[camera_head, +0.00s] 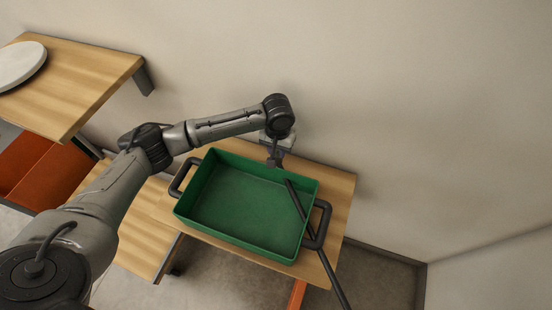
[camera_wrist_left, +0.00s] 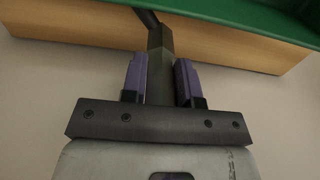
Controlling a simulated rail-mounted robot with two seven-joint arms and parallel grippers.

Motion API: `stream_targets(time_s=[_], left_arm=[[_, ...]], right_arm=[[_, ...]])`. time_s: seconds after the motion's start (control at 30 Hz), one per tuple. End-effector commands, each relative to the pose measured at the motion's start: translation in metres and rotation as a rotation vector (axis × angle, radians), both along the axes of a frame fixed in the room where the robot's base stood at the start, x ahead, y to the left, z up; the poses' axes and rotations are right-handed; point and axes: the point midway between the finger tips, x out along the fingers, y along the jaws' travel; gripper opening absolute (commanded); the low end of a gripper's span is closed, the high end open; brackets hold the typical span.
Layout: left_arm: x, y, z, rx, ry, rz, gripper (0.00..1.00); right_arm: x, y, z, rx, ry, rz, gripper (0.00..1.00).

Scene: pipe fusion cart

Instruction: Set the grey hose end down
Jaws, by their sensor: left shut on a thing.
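My left gripper (camera_head: 275,152) reaches in over the back edge of a green tray (camera_head: 190,188), toward its back right corner. It also shows in the left wrist view (camera_wrist_left: 160,80), with two purple finger pads on either side of the dark grey hose end (camera_wrist_left: 161,60). It is shut on that hose end. The dark hose (camera_head: 328,264) slants across the right part of the tray, past its right handle, and down out of the picture. The exact height of the hose end above the tray is hard to tell. My right gripper is not in view.
The tray, with dark handles at both ends, stands on a wooden table (camera_head: 338,190) against a plain wall. A higher wooden shelf (camera_head: 88,75) with a white round thing (camera_head: 18,62) is at upper left, an orange bin (camera_head: 50,180) below it. The tray's left part is empty.

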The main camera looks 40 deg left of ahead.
Motion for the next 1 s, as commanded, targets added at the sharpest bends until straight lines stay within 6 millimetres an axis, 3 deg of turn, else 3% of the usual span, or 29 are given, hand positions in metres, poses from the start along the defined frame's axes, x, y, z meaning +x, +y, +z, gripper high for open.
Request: stream_targets(time_s=[0.4,0.8,0.83,1.0], left_arm=[[0.000,0.000,-0.048,0.002,0.001,0.000,0.01],[0.000,0.000,-0.050,0.000,0.000,0.000,0.01],[0.000,0.000,-0.051,0.000,0.000,0.000,0.29],[0.000,0.000,-0.051,0.000,0.000,0.000,0.45]], right_arm=[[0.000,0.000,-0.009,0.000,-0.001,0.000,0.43],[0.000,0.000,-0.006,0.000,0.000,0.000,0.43],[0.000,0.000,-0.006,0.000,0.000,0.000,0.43],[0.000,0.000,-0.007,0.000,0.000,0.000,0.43]])
